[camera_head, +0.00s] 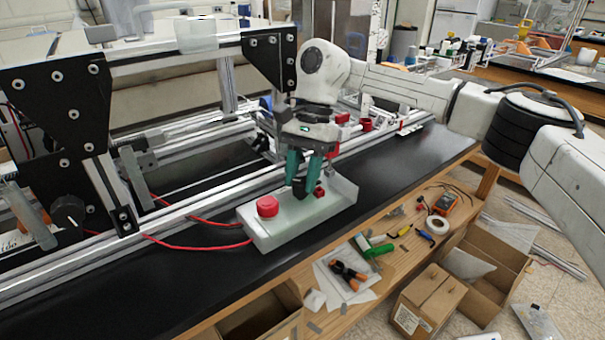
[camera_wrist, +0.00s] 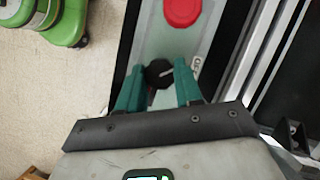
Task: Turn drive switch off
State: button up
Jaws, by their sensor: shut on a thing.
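A pale control box (camera_head: 275,238) sits on the black bench top. It carries a round red button (camera_head: 267,205), which also shows at the top of the wrist view (camera_wrist: 182,10). The drive switch is a black round knob (camera_wrist: 157,73) on the same box with a white pointer line slanting up to the right in the wrist view. My gripper (camera_head: 300,186) points down at the box, and its teal fingers (camera_wrist: 158,88) are shut on the knob from both sides. In the head view the fingers largely hide the knob.
Aluminium extrusion rails (camera_head: 180,205) with black plates (camera_head: 62,105) stand behind and left of the box. Red cables (camera_head: 195,247) run from the box to the left. The wooden shelf (camera_head: 385,280) in front holds tools and tape. Cardboard boxes (camera_head: 430,300) stand below.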

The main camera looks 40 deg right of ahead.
jog(key=shift+n, duration=0.5)
jog(key=o, duration=1)
jog(key=shift+o, duration=0.2)
jog(key=v, duration=1)
jog(key=shift+w+r, duration=0.25)
jog(key=shift+r, duration=0.15)
jog(key=shift+p, duration=0.3)
